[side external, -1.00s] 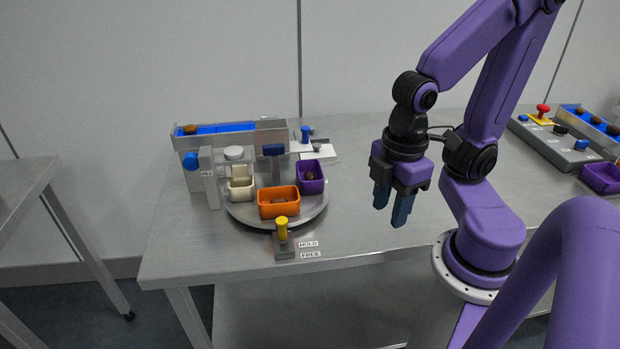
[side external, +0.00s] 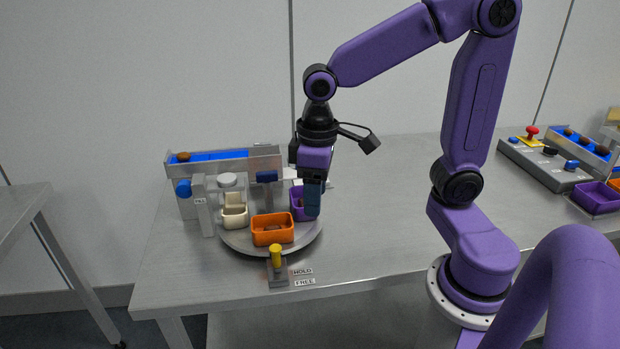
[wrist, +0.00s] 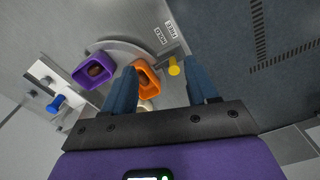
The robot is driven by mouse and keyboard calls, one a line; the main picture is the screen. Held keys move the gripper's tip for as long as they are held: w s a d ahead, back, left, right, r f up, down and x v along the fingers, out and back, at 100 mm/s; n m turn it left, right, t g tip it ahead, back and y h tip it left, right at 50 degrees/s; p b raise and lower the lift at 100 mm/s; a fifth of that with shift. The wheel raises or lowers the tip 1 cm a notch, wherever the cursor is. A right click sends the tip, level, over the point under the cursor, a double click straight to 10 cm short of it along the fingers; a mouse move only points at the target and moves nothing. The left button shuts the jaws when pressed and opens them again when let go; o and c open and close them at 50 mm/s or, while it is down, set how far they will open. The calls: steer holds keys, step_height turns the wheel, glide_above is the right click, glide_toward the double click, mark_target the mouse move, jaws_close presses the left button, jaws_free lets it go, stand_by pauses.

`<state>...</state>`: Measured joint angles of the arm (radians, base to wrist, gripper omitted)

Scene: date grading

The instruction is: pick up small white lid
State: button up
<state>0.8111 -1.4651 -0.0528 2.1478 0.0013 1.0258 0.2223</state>
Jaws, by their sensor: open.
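A small white round piece (side external: 228,180), lid-like, sits at the left of the station above the cream tray (side external: 235,217) in the side view. I cannot make it out in the wrist view. My gripper (side external: 313,198) points down at the right side of the turntable (side external: 240,246), in front of the purple tray (side external: 297,204) in the side view, and partly hides it. In the wrist view my gripper (wrist: 163,88) is open and empty, with the orange tray (wrist: 157,91) seen between and beyond its fingers.
The orange tray (side external: 272,241) stands at the turntable's front, holding something brown. A yellow-knobbed lever (side external: 276,256) stands before it, beside HOLD and FREE labels. A blue-lined chute (side external: 215,156) is behind. The table's middle is clear; a control box (side external: 545,163) is at right.

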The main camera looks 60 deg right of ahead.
steer(key=w+d+r+m, duration=0.1)
steer(key=w+d+m, duration=1)
steer(key=w, duration=0.6)
steer(key=w+d+m, duration=0.2)
steer(key=d+m, duration=0.1)
steer(key=d, duration=0.6)
steer(key=w+d+m, duration=0.3)
steer(key=d+m, duration=0.1)
steer(key=d, duration=0.6)
steer(key=f, duration=1.2)
steer(key=shift+s+a, duration=0.25)
steer(key=shift+w+d+f, duration=0.1)
steer(key=shift+w+f, duration=0.05)
steer(key=shift+f, duration=2.7)
jaws_close()
